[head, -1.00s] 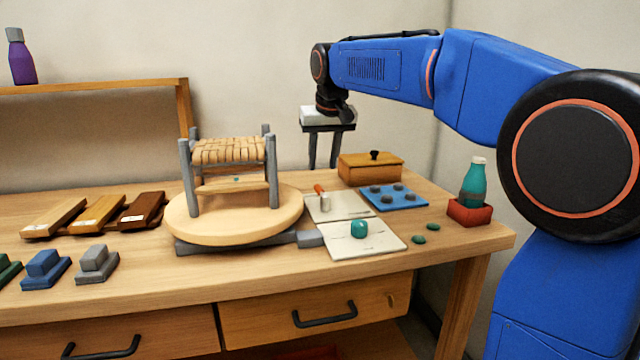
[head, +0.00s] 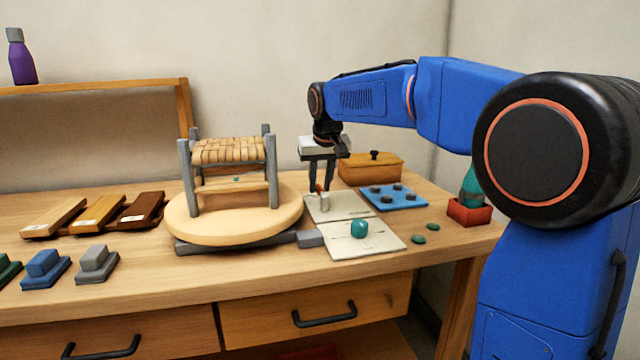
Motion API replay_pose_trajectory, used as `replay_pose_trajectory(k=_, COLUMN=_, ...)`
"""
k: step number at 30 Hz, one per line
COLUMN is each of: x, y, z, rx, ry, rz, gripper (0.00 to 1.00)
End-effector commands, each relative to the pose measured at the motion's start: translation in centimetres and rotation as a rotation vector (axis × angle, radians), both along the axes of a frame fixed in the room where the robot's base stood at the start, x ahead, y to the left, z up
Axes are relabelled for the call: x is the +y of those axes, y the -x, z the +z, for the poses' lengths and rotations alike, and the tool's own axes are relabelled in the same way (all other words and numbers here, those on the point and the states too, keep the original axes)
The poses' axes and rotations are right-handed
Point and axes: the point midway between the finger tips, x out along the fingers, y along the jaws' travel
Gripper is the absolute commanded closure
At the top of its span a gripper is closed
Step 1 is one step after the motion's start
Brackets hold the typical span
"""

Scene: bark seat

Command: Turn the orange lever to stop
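The orange lever (head: 319,187) sits on a short grey post (head: 324,202) on a pale square plate (head: 349,208), right of the turntable. Only a little of its orange shows. My gripper (head: 320,189) points down over the post, its two dark fingers apart. The fingertips are at the lever in the picture and partly cover it. I cannot tell whether they touch it or just how it lies between them. No stop mark can be made out on the plate.
A stool stands on the round turntable (head: 184,225) close to the left. A second pale plate with a teal knob (head: 359,228) lies in front. A blue board (head: 394,197) and a wooden box (head: 370,170) are to the right and behind.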

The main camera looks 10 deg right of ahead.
Motion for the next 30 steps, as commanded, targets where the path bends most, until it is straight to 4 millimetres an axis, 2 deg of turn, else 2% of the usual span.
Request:
replay_pose_trajectory(k=1, x=0.0, y=0.0, z=0.0, rx=0.0, ry=0.0, rz=0.0, gripper=0.89)
replay_pose_trajectory(k=3, x=0.0, y=0.0, z=0.0, rx=0.0, ry=0.0, rz=0.0, gripper=1.0)
replay_pose_trajectory(k=17, x=-0.3, y=0.0, z=0.0, rx=0.0, ry=0.0, rz=-0.07, gripper=1.0)
replay_pose_trajectory(k=30, x=-2.0, y=0.4, z=0.0, rx=0.001, ry=0.0, rz=-0.429, gripper=1.0)
